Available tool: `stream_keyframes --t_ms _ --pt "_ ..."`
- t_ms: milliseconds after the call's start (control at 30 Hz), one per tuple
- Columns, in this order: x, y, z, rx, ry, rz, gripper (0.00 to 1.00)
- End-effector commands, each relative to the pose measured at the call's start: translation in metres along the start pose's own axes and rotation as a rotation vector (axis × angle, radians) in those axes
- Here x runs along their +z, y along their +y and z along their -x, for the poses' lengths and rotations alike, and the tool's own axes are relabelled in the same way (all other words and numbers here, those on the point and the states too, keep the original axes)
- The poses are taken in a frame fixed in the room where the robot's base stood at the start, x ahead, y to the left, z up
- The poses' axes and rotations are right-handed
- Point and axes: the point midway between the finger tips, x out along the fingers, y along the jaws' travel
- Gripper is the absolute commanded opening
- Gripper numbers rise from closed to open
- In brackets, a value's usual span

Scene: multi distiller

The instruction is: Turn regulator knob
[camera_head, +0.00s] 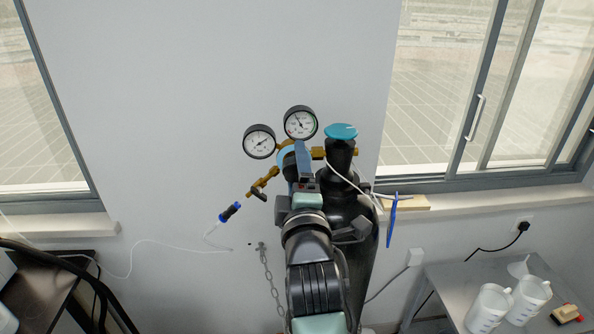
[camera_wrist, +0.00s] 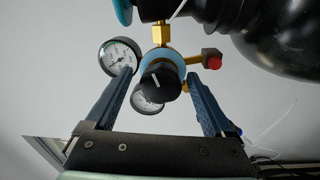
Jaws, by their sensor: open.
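The black regulator knob (camera_wrist: 160,80) has a white line on its face and sits on a light blue regulator body (camera_wrist: 167,58) with brass fittings. In the wrist view the knob lies between the two blue fingers of my gripper (camera_wrist: 159,74), which is open, with a visible gap on each side of the knob. I cannot tell the knob's exact depth between the fingers. In the head view my gripper (camera_head: 302,158) is at the regulator, and the arm hides the knob. Two round gauges (camera_head: 259,141) (camera_head: 300,122) stand above and left of the gripper.
A black gas cylinder (camera_head: 345,195) with a teal cap (camera_head: 341,132) stands right beside my gripper. A brass valve (camera_head: 263,183) and a thin white hose (camera_head: 180,246) are at left. A chain (camera_head: 268,275) hangs below. A grey table (camera_head: 450,290) with white jugs is at right.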

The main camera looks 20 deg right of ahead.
Motion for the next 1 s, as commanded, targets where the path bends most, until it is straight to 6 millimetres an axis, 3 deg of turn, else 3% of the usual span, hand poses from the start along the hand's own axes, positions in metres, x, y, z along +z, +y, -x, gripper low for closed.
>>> stream_keyframes --t_ms 267,700,1000 --pt "0.001 -0.003 0.015 -0.001 0.0 -0.002 0.88" --pt "0.001 -0.004 0.092 0.001 0.0 -0.001 0.88" --pt "0.0 -0.001 0.126 0.0 0.0 -0.001 0.88"
